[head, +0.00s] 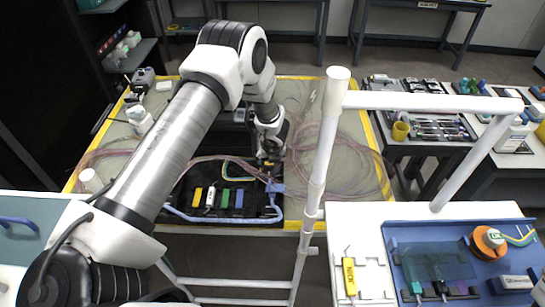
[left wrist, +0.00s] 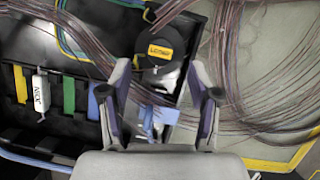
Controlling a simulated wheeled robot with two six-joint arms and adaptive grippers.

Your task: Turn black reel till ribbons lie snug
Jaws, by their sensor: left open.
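The black reel (left wrist: 150,62), a round part with a yellow label, shows in the left wrist view just beyond my fingertips. My left gripper (left wrist: 160,78) is open, its two fingers apart on either side of the area just in front of the reel. In the head view my left gripper (head: 269,158) points down at the right part of the black tray (head: 240,219), and the reel is mostly hidden there. Brown-pink ribbons (left wrist: 255,110) run loosely past the reel and behind the fingers. A blue clip-like part (left wrist: 158,114) lies between the fingers. My right gripper does not show.
Yellow, white, green and blue pieces (head: 211,197) stand in the tray. Loose ribbon loops (head: 345,165) spread over the yellow-edged table (head: 388,181). A white pole frame (head: 324,150) stands right of my arm. A blue mat (head: 487,266) lies on the front right table.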

